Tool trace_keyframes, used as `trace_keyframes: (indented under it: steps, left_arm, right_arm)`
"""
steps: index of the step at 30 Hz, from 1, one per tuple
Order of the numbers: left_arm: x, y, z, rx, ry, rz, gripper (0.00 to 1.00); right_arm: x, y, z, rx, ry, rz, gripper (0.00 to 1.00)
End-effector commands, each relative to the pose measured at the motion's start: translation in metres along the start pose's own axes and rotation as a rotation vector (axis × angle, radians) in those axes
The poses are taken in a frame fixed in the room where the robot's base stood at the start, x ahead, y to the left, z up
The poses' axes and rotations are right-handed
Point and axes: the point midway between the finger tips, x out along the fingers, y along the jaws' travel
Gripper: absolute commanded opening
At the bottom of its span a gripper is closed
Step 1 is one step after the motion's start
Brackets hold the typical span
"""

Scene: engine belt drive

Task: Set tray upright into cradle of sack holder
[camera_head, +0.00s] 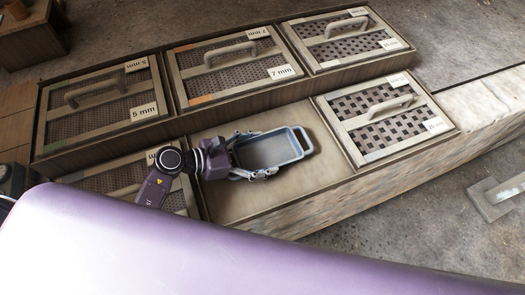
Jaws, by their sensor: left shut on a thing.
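A blue-grey tray (297,143) with a raised rim and a loop handle at its right end is over the empty bay (235,204) of the wooden case. My left gripper (250,156) is shut on the tray at its left end, with its fingers along the tray's sides. The tray's open face is turned up towards the camera. I cannot tell how far it is above the bay floor. No sack holder or cradle can be made out. My right gripper is not in view.
The wooden case (112,156) holds several framed screens with handles, including a 5 mm screen (105,103), a 7 mm screen (233,72) and a coarser one (386,118) right of the bay. A flat trowel-like tool (497,199) lies at far right.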

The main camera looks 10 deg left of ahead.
Motion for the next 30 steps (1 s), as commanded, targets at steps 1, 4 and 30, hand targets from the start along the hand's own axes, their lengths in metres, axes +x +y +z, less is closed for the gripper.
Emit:
trace_keyframes:
  steps: [1,4,30]
  left_arm:
    - [0.0,0.0,0.001,0.001,-0.001,0.0,0.47]
    - [0.0,0.0,0.0,0.001,-0.001,0.0,0.47]
    - [-0.038,0.0,-0.003,0.003,0.006,0.0,0.96]
  right_arm:
    - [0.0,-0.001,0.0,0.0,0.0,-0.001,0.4]
    - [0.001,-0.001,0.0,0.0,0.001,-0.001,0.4]
    - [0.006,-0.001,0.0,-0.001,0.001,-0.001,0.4]
